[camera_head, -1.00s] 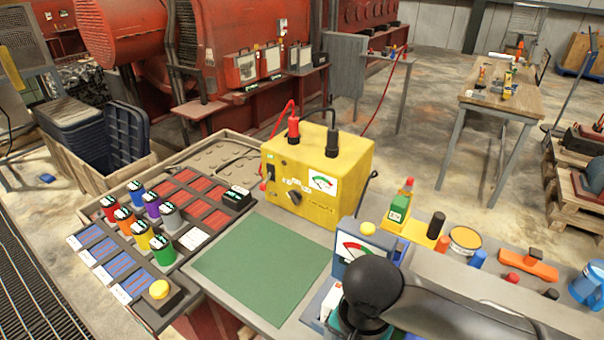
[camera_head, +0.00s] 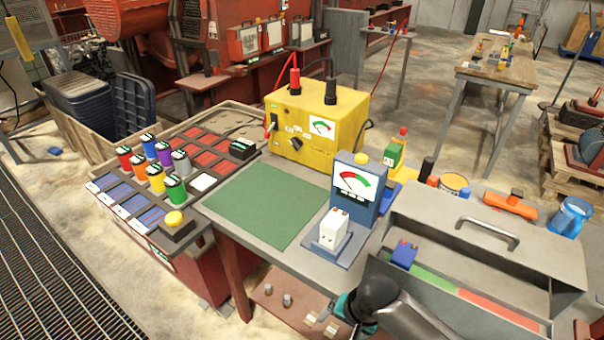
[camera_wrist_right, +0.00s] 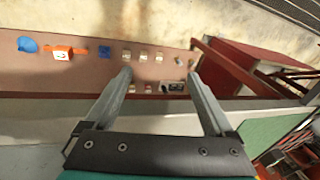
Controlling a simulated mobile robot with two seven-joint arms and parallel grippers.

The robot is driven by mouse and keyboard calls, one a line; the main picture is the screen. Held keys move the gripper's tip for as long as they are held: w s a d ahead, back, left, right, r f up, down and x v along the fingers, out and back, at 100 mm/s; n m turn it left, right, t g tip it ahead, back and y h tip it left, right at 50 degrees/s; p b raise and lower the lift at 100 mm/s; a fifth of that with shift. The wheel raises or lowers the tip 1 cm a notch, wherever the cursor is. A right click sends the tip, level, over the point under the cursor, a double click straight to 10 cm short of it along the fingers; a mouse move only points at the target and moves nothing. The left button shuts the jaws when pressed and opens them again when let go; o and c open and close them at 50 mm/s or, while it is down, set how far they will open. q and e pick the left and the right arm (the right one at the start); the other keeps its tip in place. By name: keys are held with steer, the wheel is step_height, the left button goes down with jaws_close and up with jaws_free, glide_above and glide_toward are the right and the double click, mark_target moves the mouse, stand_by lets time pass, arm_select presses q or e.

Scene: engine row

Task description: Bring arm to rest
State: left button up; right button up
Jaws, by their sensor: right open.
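My right gripper (camera_head: 334,314) is low in the head view, in front of the bench's near edge, with its dark wrist and grey arm coming in from the bottom. In the right wrist view its two grey fingers (camera_wrist_right: 160,78) stand wide apart with nothing between them. Beyond the fingers is a brownish lower shelf (camera_wrist_right: 90,72) with several small parts on it. The fingers appear apart from these parts. My left gripper is in neither view.
The bench holds a green mat (camera_head: 258,205), a yellow power box (camera_head: 318,118), a blue meter (camera_head: 357,190) with a white block (camera_head: 334,232) before it, a grey toolbox (camera_head: 455,235) and coloured cylinders (camera_head: 166,180).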

steer(key=s+d+f+n+h+b, duration=0.15)
steer(key=s+d+f, duration=0.3)
steer(key=f, duration=0.65)
steer(key=s+d+f+n+b, duration=0.25)
steer(key=s+f, duration=0.35)
steer(key=f, duration=0.5)
arm_select(q)
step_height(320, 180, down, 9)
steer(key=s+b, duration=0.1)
steer(key=b, duration=0.3)
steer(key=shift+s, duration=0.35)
arm_select(e)
steer(key=s+d+f+n, duration=0.1)
steer(key=s+f, duration=0.2)
steer(key=s, duration=0.4)
steer(key=s+d+f+n, duration=0.1)
steer(key=s+f, duration=0.3)
steer(key=s, duration=0.3)
steer(key=s+d+f+n+g, duration=0.1)
steer(key=s+f, duration=0.3)
steer(key=s, duration=0.4)
steer(key=shift+d+f+n+h, duration=0.25)
steer(key=shift+n+h, duration=0.1)
steer(key=shift+n, duration=0.15)
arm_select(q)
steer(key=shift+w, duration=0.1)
arm_select(e)
steer(key=shift+c, duration=0.4)
jaws_close()
